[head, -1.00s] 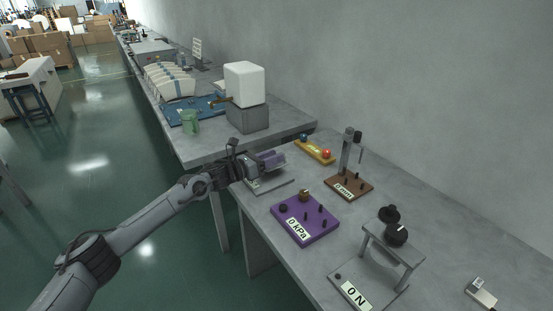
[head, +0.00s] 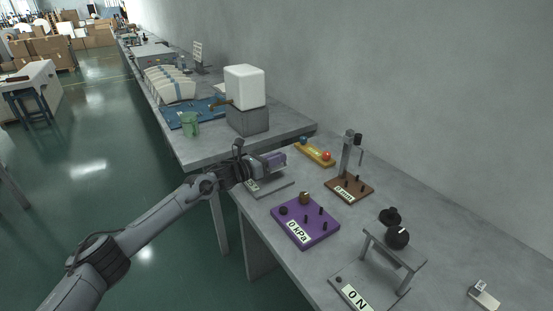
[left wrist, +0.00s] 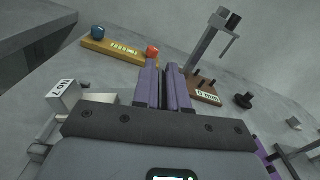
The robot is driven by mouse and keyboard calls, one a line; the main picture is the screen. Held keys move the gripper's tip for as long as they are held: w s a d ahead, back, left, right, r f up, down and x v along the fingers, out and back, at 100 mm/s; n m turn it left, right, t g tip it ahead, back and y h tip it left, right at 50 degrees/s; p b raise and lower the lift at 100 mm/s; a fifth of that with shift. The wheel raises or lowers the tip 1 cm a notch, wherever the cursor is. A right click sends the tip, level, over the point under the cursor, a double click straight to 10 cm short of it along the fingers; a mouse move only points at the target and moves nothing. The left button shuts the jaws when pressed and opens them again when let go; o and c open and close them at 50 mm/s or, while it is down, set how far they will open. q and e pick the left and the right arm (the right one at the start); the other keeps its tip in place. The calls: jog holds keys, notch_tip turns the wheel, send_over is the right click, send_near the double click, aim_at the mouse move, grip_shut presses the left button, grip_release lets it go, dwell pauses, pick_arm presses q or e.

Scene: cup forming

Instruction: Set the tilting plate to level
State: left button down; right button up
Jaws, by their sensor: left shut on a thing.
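The tilting plate's grey base (head: 279,188) sits near the left edge of the near bench, partly under my left gripper. In the left wrist view, grey parts with a small white label (left wrist: 62,88) show at the left; the label is hard to read. My left gripper (head: 276,160) lies over the base, its purple fingers pointing right towards the wall. In the left wrist view, the fingers (left wrist: 165,88) are close together. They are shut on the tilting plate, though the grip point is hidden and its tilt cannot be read. My right gripper is not in view.
A purple panel marked 0 kPa (head: 304,222) lies just right of and nearer than the base. A grey press marked 0 N (head: 395,245) stands at the front right.

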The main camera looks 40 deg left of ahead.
pick_arm(q)
jog(key=f+m, duration=0.1)
jog(key=d+f+m+b, duration=0.1)
jog(key=d+f+m, duration=0.1)
jog(key=shift+s+f, duration=0.35)
jog(key=shift+s, duration=0.05)
jog(key=shift+d+f, duration=0.15)
jog(key=shift+f, duration=0.2)
jog(key=c, duration=1.2)
grip_release()
jog(key=shift+o, duration=0.2)
jog(key=shift+s+r, duration=0.1)
jog(key=shift+s, duration=0.05)
